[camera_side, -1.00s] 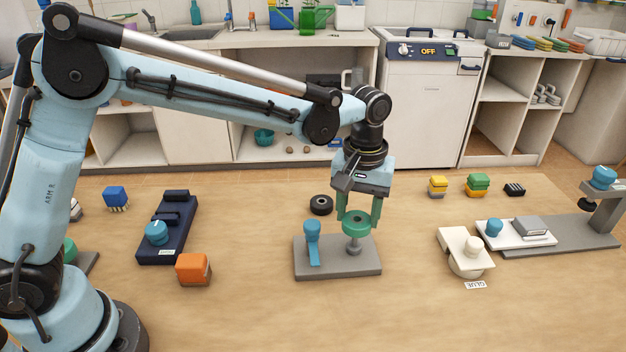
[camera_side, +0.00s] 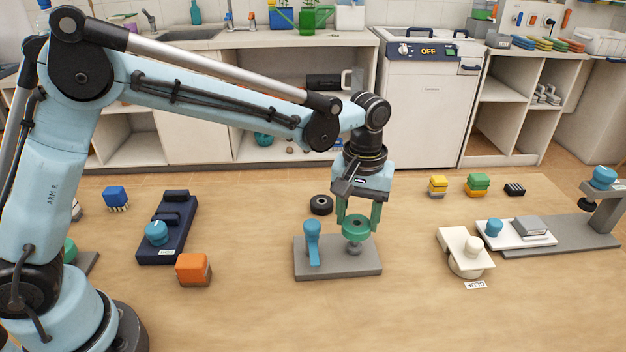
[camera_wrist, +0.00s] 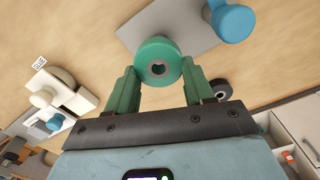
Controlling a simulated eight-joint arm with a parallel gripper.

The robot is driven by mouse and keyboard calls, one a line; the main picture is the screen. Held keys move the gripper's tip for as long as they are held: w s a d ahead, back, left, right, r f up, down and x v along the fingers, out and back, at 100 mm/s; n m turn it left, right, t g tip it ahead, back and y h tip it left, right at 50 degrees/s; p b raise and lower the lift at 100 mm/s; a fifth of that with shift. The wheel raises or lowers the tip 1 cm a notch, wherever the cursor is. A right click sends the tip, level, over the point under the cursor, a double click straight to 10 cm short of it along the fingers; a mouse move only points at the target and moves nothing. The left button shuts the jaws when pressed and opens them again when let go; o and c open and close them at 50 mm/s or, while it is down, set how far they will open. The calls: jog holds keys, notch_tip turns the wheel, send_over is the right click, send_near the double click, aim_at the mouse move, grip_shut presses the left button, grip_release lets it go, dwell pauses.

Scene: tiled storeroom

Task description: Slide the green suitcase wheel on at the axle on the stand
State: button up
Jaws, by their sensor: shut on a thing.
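The green suitcase wheel (camera_side: 355,228) is between the fingers of my gripper (camera_side: 358,218), which is shut on it. The wheel lies flat above the grey stand (camera_side: 312,270), at the top of the short grey axle (camera_side: 354,248). The axle's lower part shows under the wheel; whether its tip has entered the hole cannot be told from the side. In the wrist view the wheel (camera_wrist: 152,52) shows its dark centre hole between the green fingertips (camera_wrist: 157,75). A blue lever-like part (camera_side: 312,243) stands on the left of the stand.
A black wheel (camera_side: 321,204) lies behind the stand. An orange block (camera_side: 193,269) and a navy tray with a blue knob (camera_side: 156,233) are to the left. A white glue holder (camera_side: 466,251) is to the right. The table in front of the stand is clear.

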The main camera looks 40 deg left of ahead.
aim_at(358, 220)
jog(key=shift+f, duration=1.75)
jog(key=o, duration=1.1)
jog(key=shift+r, duration=0.1)
notch_tip(358, 220, up, 12)
